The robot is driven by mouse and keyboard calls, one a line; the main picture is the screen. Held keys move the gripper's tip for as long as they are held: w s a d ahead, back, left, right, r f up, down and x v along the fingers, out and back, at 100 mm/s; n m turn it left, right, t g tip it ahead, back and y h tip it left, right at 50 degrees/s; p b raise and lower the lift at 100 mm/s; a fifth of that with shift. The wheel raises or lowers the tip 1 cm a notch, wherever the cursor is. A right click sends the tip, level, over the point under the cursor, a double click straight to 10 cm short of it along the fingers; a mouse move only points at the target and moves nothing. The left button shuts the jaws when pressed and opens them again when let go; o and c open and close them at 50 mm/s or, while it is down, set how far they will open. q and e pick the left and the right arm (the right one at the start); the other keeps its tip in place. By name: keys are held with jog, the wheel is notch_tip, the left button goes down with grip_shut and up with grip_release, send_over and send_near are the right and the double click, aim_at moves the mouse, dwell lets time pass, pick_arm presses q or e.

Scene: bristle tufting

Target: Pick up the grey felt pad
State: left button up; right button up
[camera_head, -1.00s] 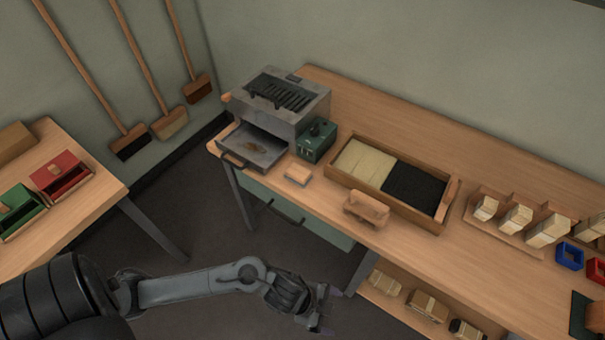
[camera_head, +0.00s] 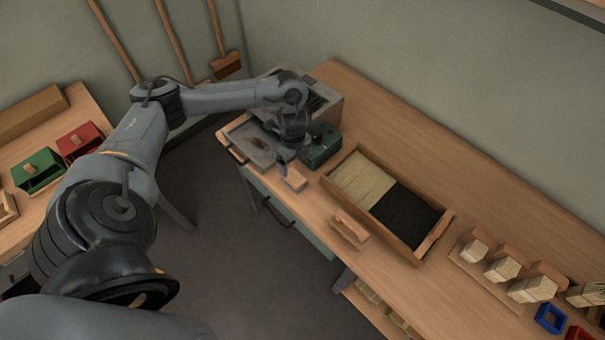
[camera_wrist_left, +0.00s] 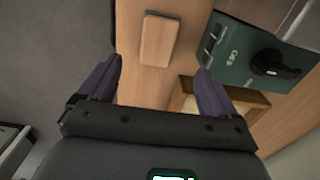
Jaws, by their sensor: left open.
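No clearly grey felt face shows. A small flat wooden block (camera_head: 295,179), perhaps the pad's wooden back, lies on the bench near its front edge, beside the green box. In the left wrist view the block (camera_wrist_left: 158,39) shows a plain wood-coloured top, ahead of and between my fingers. My left gripper (camera_head: 287,170) is above the bench by the block, pointing down. Its purple fingers are apart in the left wrist view (camera_wrist_left: 158,72), with nothing held between them. In the head view the wrist partly hides the fingers. My right gripper is not seen.
The green box (camera_head: 320,146) with a black knob stands close to the block. A grey metal machine with a tray (camera_head: 246,140) is behind and left. A wooden bristle box (camera_head: 330,182) and a wooden brush block (camera_head: 349,230) lie right. The bench's front edge is near.

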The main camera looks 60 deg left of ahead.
aim_at(294, 177)
pick_arm(q)
jog(key=f, duration=0.1)
jog(key=f+b, duration=0.1)
jog(key=f, duration=0.2)
jog(key=shift+s+d+b, duration=0.1)
jog(key=shift+s+b, duration=0.15)
jog(key=shift+b, duration=0.05)
jog(key=shift+w+f+b, duration=0.1)
jog(key=shift+f+b, duration=0.2)
jog(key=shift+f, duration=0.45)
notch_tip(294, 177, down, 4)
jog(key=shift+f+b, duration=0.1)
jog(key=shift+b, duration=0.4)
jog(key=c, duration=1.2)
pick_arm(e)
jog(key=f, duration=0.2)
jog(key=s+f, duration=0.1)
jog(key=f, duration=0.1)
